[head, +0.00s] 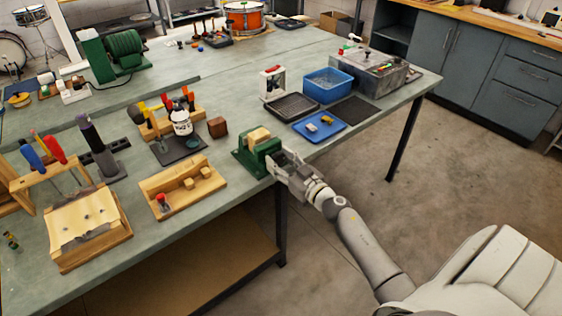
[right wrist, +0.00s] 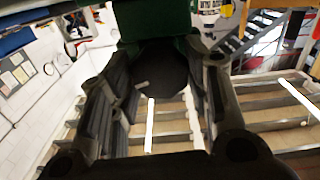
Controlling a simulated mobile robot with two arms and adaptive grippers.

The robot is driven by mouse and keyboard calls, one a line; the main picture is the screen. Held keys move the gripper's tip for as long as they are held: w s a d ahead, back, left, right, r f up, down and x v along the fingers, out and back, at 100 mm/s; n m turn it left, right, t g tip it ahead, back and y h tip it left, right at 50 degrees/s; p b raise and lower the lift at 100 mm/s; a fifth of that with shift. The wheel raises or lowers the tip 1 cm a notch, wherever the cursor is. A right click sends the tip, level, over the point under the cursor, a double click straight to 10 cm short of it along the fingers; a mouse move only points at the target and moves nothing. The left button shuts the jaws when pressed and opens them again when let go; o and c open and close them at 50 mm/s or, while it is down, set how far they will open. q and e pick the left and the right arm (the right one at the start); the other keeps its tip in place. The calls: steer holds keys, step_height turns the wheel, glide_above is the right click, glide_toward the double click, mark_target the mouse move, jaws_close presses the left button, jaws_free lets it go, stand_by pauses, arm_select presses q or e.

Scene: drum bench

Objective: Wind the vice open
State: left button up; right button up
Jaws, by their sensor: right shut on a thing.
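The green vice (head: 250,165) stands at the front edge of the bench in the head view, with light wood (head: 258,136) at its top. My right gripper (head: 279,162) is at the vice's front, shut on its handle, whose bar is largely hidden by the fingers. In the right wrist view, the green vice body (right wrist: 155,18) is at the top and a dark round part, seemingly the vice handle (right wrist: 160,82), lies between the fingers. The gap between the vice jaws cannot be made out. My left gripper is not in view.
Left of the vice on the bench (head: 225,190) is a wooden block holder (head: 185,190). To the right lie a blue tray (head: 320,128), a black tray (head: 291,106) and a blue bin (head: 328,85). Open floor lies in front of the bench.

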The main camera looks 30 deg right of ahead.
steer(key=n, duration=0.7)
steer(key=n+b, duration=0.1)
steer(key=n, duration=0.2)
steer(key=shift+n, duration=0.3)
steer(key=n+b, duration=0.1)
steer(key=n, duration=0.3)
steer(key=shift+n, duration=0.3)
steer(key=n+b, duration=0.2)
steer(key=n, duration=0.5)
steer(key=shift+s, duration=0.1)
steer(key=n+b, duration=0.1)
steer(key=n, duration=0.2)
steer(key=shift+n, duration=0.4)
steer(key=shift+n+b, duration=0.3)
steer(key=shift+n, duration=1.3)
